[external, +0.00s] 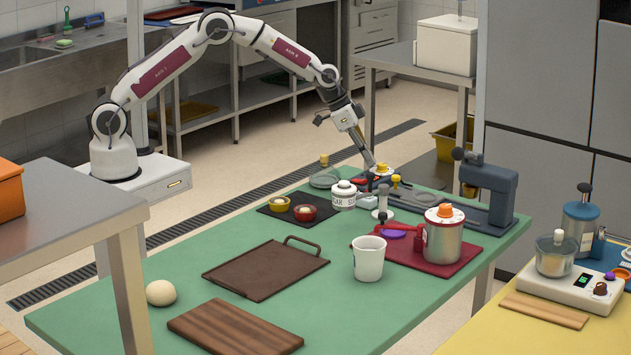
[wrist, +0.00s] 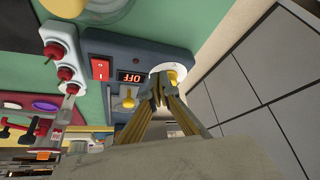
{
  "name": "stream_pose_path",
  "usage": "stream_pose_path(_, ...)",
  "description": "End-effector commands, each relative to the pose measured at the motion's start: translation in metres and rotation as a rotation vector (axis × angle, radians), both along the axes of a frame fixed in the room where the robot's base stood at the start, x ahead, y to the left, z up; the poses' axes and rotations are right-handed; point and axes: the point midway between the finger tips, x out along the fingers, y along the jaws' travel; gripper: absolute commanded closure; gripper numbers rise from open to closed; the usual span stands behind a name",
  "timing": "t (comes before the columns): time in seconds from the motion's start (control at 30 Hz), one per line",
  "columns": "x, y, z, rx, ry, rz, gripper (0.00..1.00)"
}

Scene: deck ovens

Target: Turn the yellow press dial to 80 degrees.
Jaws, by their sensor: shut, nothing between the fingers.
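A dark blue-grey control panel (wrist: 112,48) fills the upper middle of the wrist view. On its right is a yellow dial (wrist: 176,70) on a white round plate, partly hidden by my fingers. Its angle cannot be read. My gripper (wrist: 158,90) is shut and empty, with its fingertips right at the dial; I cannot tell whether they touch it. In the external view my gripper (external: 370,160) points down at the far edge of the green table, beside a yellow knob (external: 381,168). The dark blue press (external: 490,185) stands to the right.
The panel also carries a red switch (wrist: 100,69), a red display (wrist: 131,77) reading OFF upside down, and a yellow lever (wrist: 128,97). A white strip with red knobs (wrist: 65,60) lies beside it. A sugar jar (external: 343,195) and a steel pot (external: 443,240) stand nearby.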

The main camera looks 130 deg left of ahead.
Motion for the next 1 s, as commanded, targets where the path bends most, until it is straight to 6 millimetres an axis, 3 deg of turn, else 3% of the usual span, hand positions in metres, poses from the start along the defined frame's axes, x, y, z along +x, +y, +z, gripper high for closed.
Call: stream_pose_path(1.0, 0.0013, 0.0019, -0.0079, 0.000, 0.000, 0.000, 1.00)
